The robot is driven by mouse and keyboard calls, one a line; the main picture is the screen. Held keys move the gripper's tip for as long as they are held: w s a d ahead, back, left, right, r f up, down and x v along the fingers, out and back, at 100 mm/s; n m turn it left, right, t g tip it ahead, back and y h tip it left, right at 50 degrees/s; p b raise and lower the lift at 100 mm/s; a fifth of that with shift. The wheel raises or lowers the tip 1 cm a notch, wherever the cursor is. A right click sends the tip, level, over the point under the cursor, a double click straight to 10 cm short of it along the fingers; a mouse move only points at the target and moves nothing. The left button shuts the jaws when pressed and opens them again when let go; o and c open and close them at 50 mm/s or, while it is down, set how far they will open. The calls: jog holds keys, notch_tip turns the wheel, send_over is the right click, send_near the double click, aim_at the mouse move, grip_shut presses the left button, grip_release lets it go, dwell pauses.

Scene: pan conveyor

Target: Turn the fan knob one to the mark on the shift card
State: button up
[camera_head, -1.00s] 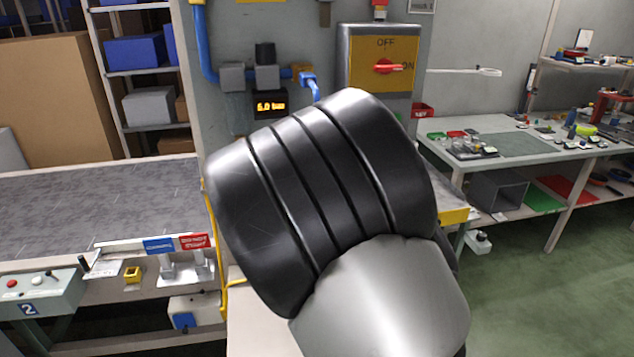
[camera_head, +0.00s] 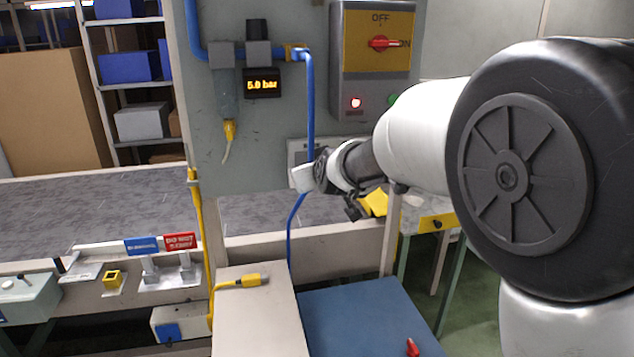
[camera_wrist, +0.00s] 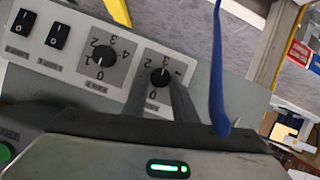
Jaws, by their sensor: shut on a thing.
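In the wrist view, a pale panel carries two black dial knobs on grey number plates. The left-hand knob (camera_wrist: 103,55) stands free. The right-hand knob (camera_wrist: 160,76) is between the fingertips of my gripper (camera_wrist: 160,84), which is shut on it. Its white pointer line seems to face the 3, but this is small. The labels are too small to tell which knob is fan knob one. In the head view my arm reaches left to the wall panel (camera_head: 298,148), mostly hidden behind my wrist. I cannot make out a shift card.
Two black rocker switches (camera_wrist: 38,29) sit beside the dials, and a green button (camera_wrist: 6,153) is below them. A blue hose (camera_head: 307,100) passes close by the gripper. A pressure display (camera_head: 262,84) reads about 5.0 bar. A yellow switch box (camera_head: 376,42) hangs above my arm.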

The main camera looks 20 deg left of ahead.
dwell(0.4)
jog(key=o, duration=1)
jog(key=shift+o, duration=0.2)
jog(key=p+v, duration=0.5)
jog(key=v, duration=1.2)
jog(key=shift+d, duration=0.25)
jog(key=shift+s, duration=0.1)
